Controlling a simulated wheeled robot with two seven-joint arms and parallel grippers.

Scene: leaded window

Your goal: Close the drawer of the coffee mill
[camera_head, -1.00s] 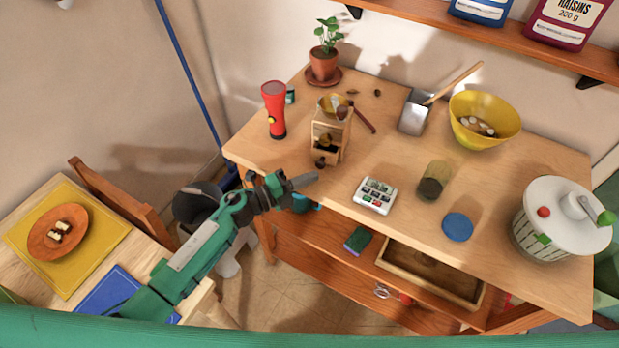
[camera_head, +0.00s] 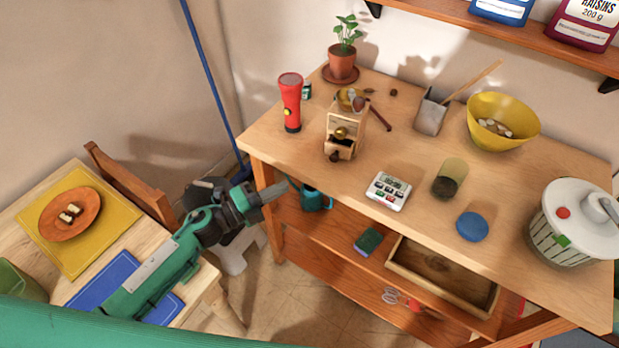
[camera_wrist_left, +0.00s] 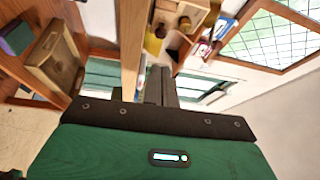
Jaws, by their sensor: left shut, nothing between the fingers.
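The coffee mill (camera_head: 346,122) is a light wooden box with a crank on top. It stands upright near the left end of the workbench. Its small drawer (camera_head: 340,151) is low on the front and has a dark knob (camera_head: 334,157). The drawer seems to jut out a little, but how far is hard to tell. My left gripper (camera_head: 280,189) is shut and empty, in front of the bench's left front edge, apart from the mill. Its closed fingers (camera_wrist_left: 161,85) also show in the left wrist view. My right gripper is not in view.
A red flashlight (camera_head: 291,103) stands left of the mill, and a potted plant (camera_head: 342,62) behind it. A small table (camera_head: 140,236) is at the left.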

